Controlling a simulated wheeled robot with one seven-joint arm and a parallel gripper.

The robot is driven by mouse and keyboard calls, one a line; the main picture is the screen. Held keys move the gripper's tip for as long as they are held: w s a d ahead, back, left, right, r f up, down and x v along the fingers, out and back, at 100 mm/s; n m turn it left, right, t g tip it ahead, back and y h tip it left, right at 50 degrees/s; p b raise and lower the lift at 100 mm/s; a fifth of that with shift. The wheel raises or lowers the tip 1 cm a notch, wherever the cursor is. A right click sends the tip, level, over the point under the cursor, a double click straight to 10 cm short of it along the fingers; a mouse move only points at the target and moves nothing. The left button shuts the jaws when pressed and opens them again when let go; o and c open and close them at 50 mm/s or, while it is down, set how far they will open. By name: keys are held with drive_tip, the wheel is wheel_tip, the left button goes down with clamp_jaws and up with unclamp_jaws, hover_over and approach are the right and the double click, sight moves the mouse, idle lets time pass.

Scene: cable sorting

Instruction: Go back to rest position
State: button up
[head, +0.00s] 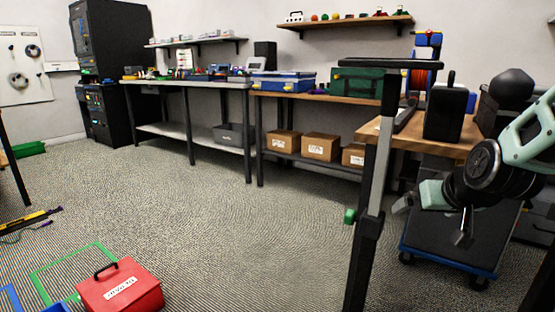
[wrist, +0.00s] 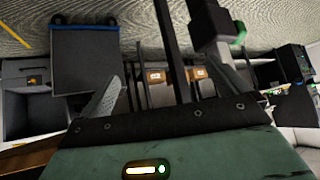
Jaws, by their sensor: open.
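My arm comes in from the right edge of the head view, pale green with black joints, over the dark blue-edged cart. My gripper (wrist: 168,88) shows in the wrist view as two grey fingers spread wide apart with nothing between them. Beyond the fingers are table legs and cardboard boxes, seen tilted and at a distance. In the head view the gripper end is small and partly hidden by the arm's own joints, near the end of the wooden bench.
The wooden bench (head: 455,139) with a black speaker-like box (head: 450,112) stands close beside my arm. A blue-edged cart (head: 447,262) is below it. A post with a green knob (head: 350,216) stands to its left. A red case (head: 120,286) lies on the floor. The middle floor is clear.

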drive_tip(key=s+d+f+g, duration=0.1)
drive_tip(key=s+f+g, duration=0.2)
drive_tip(key=s, duration=0.5)
drive_tip(key=s+f+g, duration=0.3)
drive_tip(key=s+f, duration=0.1)
drive_tip(key=s, duration=0.4)
drive_tip(key=s+a+r+n+g+p, duration=0.1)
drive_tip(key=s+a+r+n, duration=0.1)
drive_tip(key=s+a+n, duration=0.5)
drive_tip(key=s+a+r+n+g, duration=0.2)
drive_tip(key=s+a, duration=0.4)
drive_tip(key=a, duration=0.6)
wheel_tip(320, 180, up, 34)
drive_tip(key=p, duration=3.5)
drive_tip(key=shift+w+d+m+y, duration=0.3)
drive_tip(key=shift+w+d+y, duration=0.05)
drive_tip(key=shift+w+y, duration=0.1)
drive_tip(key=shift+r, duration=0.1)
